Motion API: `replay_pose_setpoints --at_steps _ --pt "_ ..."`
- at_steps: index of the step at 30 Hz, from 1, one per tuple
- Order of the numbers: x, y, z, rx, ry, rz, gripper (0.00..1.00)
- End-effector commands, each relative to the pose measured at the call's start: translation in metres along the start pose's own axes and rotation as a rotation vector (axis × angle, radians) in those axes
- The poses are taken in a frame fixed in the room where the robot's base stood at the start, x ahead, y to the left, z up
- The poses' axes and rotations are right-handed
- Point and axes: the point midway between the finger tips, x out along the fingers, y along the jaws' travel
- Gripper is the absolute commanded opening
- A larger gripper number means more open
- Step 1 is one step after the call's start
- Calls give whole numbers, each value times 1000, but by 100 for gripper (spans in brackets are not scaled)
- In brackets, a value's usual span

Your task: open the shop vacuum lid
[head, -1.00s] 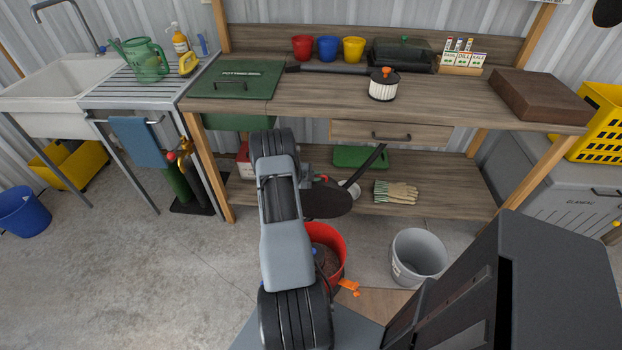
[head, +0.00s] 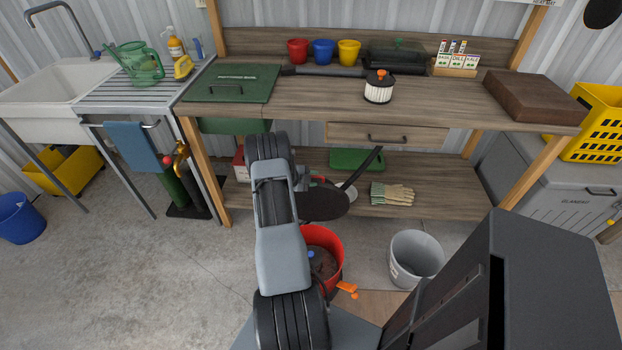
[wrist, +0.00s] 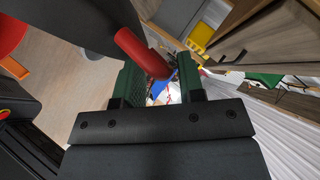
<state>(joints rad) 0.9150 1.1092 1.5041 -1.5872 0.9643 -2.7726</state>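The shop vacuum's red drum (head: 334,262) stands on the floor in front of the bench, partly behind my arm in the head view. Its top is uncovered and dark contents show inside. An orange latch (head: 347,287) sticks out at its side. The round black lid (head: 322,206) is raised and tilted above the drum's far side. In the wrist view the lid (wrist: 75,25) is a dark mass at upper left, with a red handle (wrist: 140,50) reaching between my fingers. My gripper (wrist: 163,85) has green fingers spread apart, with a gap visible around the handle's end. Contact is unclear.
A grey bucket (head: 415,257) stands right of the drum. The workbench (head: 310,105) with its lower shelf is behind the lid; gloves (head: 392,194) lie on that shelf. A sink (head: 60,85) is at left. The floor (head: 130,270) at left front is clear.

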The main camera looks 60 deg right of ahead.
Motion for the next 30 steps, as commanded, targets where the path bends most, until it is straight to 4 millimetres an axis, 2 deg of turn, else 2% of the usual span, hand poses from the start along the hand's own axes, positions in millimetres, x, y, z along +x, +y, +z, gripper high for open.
replay_pose_setpoints --at_steps 5,12,18,24,30 --pt "-23 -1 0 -2 -3 -2 38" --pt "-74 -1 1 -1 -5 -4 38" --pt "-110 -2 1 0 -6 -5 38" --pt "-131 -1 1 1 -4 -4 38" --pt "-138 -1 1 1 -4 -3 38"
